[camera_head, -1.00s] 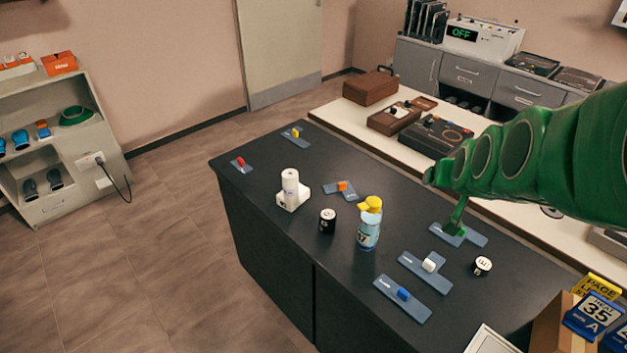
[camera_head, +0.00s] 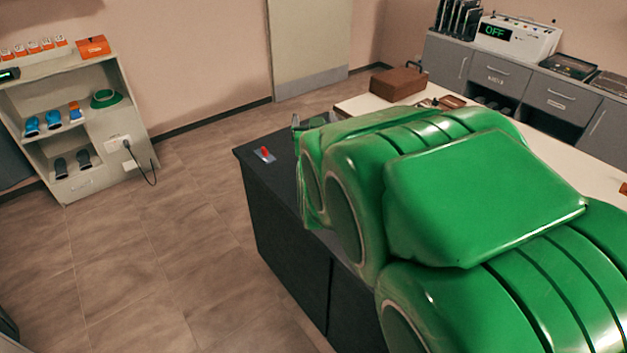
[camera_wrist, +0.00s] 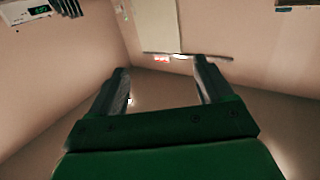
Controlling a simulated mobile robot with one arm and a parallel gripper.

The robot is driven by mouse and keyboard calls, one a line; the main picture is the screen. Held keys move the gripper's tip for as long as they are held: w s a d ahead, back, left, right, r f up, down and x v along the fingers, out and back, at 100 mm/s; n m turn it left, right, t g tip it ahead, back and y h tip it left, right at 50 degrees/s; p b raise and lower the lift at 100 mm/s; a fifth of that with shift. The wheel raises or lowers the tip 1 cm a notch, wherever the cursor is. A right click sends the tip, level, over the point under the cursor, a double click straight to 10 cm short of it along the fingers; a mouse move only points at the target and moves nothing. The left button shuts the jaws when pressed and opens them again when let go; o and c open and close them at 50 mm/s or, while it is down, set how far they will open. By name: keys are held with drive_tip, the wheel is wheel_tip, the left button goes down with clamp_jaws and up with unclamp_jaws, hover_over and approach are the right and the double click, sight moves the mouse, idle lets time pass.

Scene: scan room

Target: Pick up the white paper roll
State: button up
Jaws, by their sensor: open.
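The white paper roll is not visible now; my green arm covers most of the dark table (camera_head: 285,225) in the head view, and the wrist view does not show the roll. My gripper (camera_wrist: 161,66) shows in the wrist view with its two dark fingers spread apart and nothing between them. Beyond the fingers are only walls and a pale door (camera_wrist: 158,25), far off. How far the gripper is from the roll cannot be told.
A red piece on a blue-grey plate (camera_head: 265,155) lies at the table's far left corner. A brown case (camera_head: 398,82) stands on the white bench behind. A shelf unit (camera_head: 140,118) stands at the left. The floor between shelf and table is clear.

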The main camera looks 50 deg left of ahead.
wheel_tip(320, 180, down, 23)
drive_tip(key=shift+w+x, duration=0.2)
drive_tip(key=shift+x, duration=3.65)
drive_tip(key=shift+d+f, duration=0.15)
drive_tip(key=shift+f, duration=0.05)
drive_tip(key=c, duration=1.2)
drive_tip(key=shift+r, duration=0.15)
